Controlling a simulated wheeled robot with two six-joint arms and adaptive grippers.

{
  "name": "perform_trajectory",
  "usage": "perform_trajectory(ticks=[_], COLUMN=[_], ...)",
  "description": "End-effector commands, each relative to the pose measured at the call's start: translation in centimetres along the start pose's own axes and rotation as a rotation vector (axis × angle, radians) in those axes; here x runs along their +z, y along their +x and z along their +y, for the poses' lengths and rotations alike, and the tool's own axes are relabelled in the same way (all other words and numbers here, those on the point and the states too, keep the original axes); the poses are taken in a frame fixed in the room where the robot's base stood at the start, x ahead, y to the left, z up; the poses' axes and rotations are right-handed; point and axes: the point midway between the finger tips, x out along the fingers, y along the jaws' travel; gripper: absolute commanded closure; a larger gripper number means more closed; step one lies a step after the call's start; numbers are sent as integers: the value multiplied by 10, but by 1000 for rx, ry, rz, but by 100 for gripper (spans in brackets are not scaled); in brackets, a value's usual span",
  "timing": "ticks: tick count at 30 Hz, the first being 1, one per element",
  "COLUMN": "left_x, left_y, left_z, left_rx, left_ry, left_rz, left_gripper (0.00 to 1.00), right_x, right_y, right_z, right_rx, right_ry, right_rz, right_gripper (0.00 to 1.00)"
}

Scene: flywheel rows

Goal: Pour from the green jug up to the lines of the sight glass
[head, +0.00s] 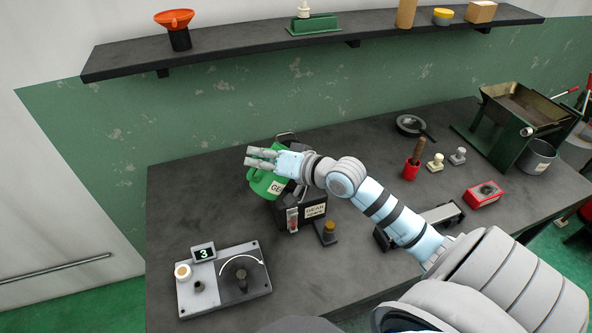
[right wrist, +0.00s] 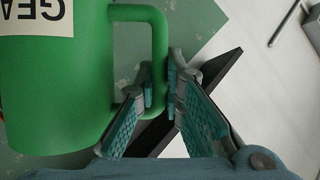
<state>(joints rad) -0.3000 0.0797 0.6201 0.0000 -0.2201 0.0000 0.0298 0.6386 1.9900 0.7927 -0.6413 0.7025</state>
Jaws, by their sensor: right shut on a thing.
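The green jug (head: 266,184) is held up over the dark gear housing (head: 309,203) on the bench and looks tilted in the head view. My right gripper (head: 262,158) is shut on the jug's handle; the right wrist view shows the handle (right wrist: 158,60) between its two fingers (right wrist: 153,103). The jug's body (right wrist: 60,90) with a white label fills the left of that view. The sight glass (head: 292,220) is on the housing's front, with a reddish part; its lines and level are too small to read. My left gripper is not in view.
A panel with a dial (head: 240,285) and a display reading 3 (head: 203,254) lies at the front left. A small yellow-topped piece (head: 328,232) stands beside the housing. A shelf (head: 240,45) runs above.

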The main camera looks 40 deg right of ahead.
Motion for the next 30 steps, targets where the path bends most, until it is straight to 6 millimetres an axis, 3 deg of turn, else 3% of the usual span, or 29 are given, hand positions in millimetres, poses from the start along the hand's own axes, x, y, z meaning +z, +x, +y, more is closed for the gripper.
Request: perform_trajectory(ticks=[30], left_x=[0], left_y=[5], left_z=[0], left_rx=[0], left_ry=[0], left_rz=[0], left_gripper=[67], right_x=[6], right_y=[3], right_z=[12], right_rx=[-41], right_ry=[92], right_rz=[2], right_gripper=[100])
